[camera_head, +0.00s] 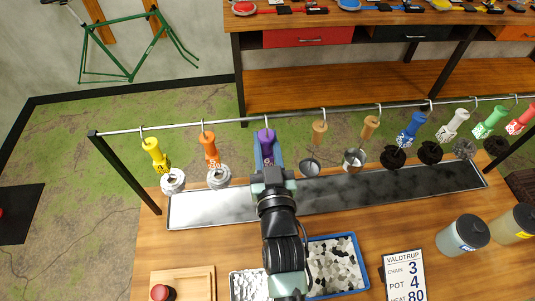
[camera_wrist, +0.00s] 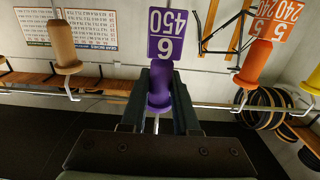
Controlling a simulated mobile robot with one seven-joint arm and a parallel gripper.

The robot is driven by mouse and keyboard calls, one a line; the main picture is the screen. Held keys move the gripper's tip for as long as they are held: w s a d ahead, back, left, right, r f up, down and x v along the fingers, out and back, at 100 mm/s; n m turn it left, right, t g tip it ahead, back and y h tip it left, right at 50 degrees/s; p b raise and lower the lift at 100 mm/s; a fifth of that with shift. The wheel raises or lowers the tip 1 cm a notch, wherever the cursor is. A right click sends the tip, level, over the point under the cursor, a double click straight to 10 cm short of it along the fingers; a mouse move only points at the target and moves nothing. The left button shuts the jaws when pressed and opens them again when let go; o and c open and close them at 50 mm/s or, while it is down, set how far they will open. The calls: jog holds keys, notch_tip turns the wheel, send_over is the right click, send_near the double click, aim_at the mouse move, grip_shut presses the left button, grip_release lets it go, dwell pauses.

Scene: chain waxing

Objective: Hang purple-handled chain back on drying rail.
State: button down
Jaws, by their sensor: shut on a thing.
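The purple handle (camera_head: 266,141) stands upright at the drying rail (camera_head: 230,122), between the orange handle and a brown one. It also shows in the wrist view (camera_wrist: 160,88), with a purple number tag (camera_wrist: 166,36). My gripper (camera_head: 268,158) is shut on the purple handle, with one finger on each side in the wrist view (camera_wrist: 158,105). The handle's metal hook (camera_wrist: 156,123) is at the rail's line; I cannot tell whether it rests on the rail. Its chain is hidden behind my gripper in the head view.
Yellow (camera_head: 155,152) and orange (camera_head: 210,150) handles hang left of it, two brown ones (camera_head: 319,132) and blue, white, green and red ones to the right. A long metal drip tray (camera_head: 215,205) lies below. Jars (camera_head: 463,236) stand at right.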

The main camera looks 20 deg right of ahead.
jog(key=shift+b+x, duration=0.75)
jog(key=shift+x, duration=0.7)
jog(key=shift+f+b, duration=0.9)
jog(key=shift+b, duration=0.05)
jog(key=c, duration=0.6)
grip_release()
jog(key=shift+o, duration=1.4)
jog(key=shift+f, duration=0.2)
